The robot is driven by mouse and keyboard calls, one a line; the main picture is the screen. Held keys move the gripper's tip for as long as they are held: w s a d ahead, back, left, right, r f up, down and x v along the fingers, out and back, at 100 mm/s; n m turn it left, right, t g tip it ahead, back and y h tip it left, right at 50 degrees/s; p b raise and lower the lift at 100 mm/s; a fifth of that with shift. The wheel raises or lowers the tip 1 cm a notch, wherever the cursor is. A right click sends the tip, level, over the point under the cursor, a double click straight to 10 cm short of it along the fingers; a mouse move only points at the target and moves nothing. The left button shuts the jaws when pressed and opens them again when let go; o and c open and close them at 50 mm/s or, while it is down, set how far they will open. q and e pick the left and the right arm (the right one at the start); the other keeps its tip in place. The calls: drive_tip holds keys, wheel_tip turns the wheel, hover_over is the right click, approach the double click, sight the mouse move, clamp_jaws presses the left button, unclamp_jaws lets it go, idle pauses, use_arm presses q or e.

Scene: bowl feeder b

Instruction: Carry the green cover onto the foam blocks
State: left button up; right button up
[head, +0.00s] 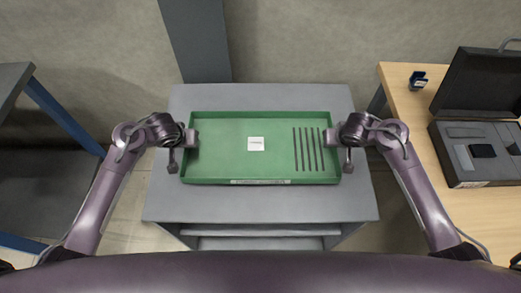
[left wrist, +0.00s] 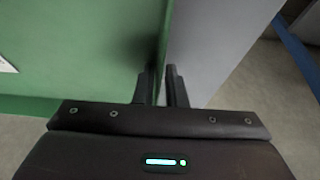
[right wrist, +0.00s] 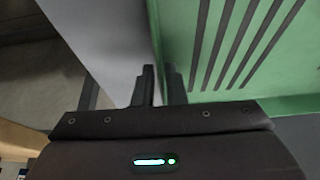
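The green cover (head: 225,160) is a shallow, tray-like piece with a raised rim, a white label (head: 256,144) and several dark slots near its right end. It is over the middle of the grey table; I cannot tell if it touches the top. My left gripper (left wrist: 160,88) has its fingers on either side of the cover's left wall, shut on it. My right gripper (right wrist: 160,88) is shut on the right wall in the same way. The cover looks level. I cannot make out the foam blocks in any view.
The grey table (head: 260,205) has a bare strip in front of the cover and a narrow one behind. A blue-legged grey table (head: 15,80) stands at the left.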

use_arm(q)
drive_tip(key=shift+o, duration=1.3)
drive_tip(key=shift+d+r, duration=0.1)
use_arm(e)
drive_tip(key=shift+o, duration=1.3)
drive_tip(key=shift+r, duration=0.1)
use_arm(q)
drive_tip(key=shift+r, duration=0.1)
drive_tip(key=v, duration=0.6)
drive_tip(key=shift+d, duration=0.15)
drive_tip(key=shift+s+r, duration=0.35)
drive_tip(key=shift+r, duration=0.15)
drive_tip(key=shift+a, duration=0.2)
use_arm(e)
drive_tip(key=v, duration=0.6)
drive_tip(key=shift+s+a+r, duration=0.1)
drive_tip(key=shift+a+r, duration=0.1)
drive_tip(key=shift+s+d+r, duration=0.15)
drive_tip(key=shift+s+r, duration=0.1)
drive_tip(key=shift+r, duration=0.2)
